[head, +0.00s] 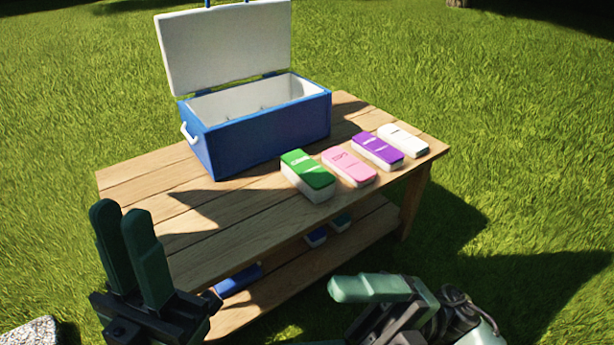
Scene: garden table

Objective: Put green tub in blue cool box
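The green tub (308,173) has a green lid and white sides. It lies on the wooden table (240,222), in front of the blue cool box (262,142) and to its right. The cool box stands with its white lid (226,46) raised, and its white inside looks empty where I can see in. My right gripper (340,289) is low at the front, well short of the green tub. Its finger opening is not clear.
A pink tub (349,166), a purple tub (378,151) and a white tub (403,140) lie in a row right of the green tub. Blue items (238,280) sit on the lower shelf. The front left tabletop is clear. Grass surrounds the table.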

